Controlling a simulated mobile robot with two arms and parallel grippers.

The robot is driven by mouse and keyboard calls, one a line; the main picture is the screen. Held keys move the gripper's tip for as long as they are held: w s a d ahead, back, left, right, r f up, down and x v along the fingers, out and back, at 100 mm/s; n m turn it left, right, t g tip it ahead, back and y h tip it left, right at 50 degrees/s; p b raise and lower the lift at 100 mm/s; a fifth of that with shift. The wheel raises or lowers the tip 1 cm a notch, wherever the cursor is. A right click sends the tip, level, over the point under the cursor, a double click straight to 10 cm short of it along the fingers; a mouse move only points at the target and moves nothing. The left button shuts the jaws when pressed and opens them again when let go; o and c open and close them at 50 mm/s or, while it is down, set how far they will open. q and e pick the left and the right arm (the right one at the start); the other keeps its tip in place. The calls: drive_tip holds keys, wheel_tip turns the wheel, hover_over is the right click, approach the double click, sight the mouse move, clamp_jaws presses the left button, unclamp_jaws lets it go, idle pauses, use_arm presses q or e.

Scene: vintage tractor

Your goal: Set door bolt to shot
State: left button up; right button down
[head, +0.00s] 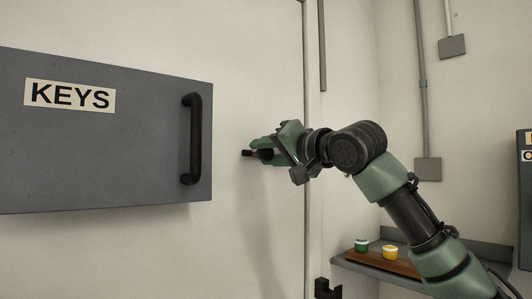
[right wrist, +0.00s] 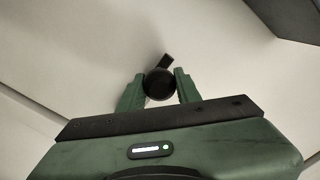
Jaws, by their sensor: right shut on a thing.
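A small black bolt knob (head: 247,153) sticks out from a pale wall or door surface, just right of the grey KEYS cabinet. My right gripper (head: 258,151) reaches in from the right and is shut on it. In the right wrist view the knob's round dark end (right wrist: 158,86) sits between the two green fingers (right wrist: 159,80). A short black piece behind it tilts up to the right. The rest of the bolt is hidden by the fingers, so I cannot tell its position. My left gripper is out of view.
The grey KEYS cabinet (head: 100,160) with a black bar handle (head: 192,139) stands close left of the gripper. A shelf (head: 445,249) at lower right holds a green-lidded jar (head: 361,245) and a yellow jar (head: 390,252). A black fitting (head: 326,289) is at the bottom.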

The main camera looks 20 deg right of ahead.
drive_tip(key=shift+f, duration=0.1)
idle(0.3)
drive_tip(key=d+p, duration=0.1)
drive_tip(key=d, duration=0.1)
drive_tip(key=w+d+p, duration=0.1)
drive_tip(key=d, duration=0.1)
drive_tip(key=shift+w, duration=0.2)
drive_tip(key=c, duration=1.4)
unclamp_jaws()
drive_tip(key=o, duration=0.4)
drive_tip(key=shift+d, duration=0.1)
drive_tip(key=shift+w+d, duration=0.1)
drive_tip(key=shift+d, duration=0.05)
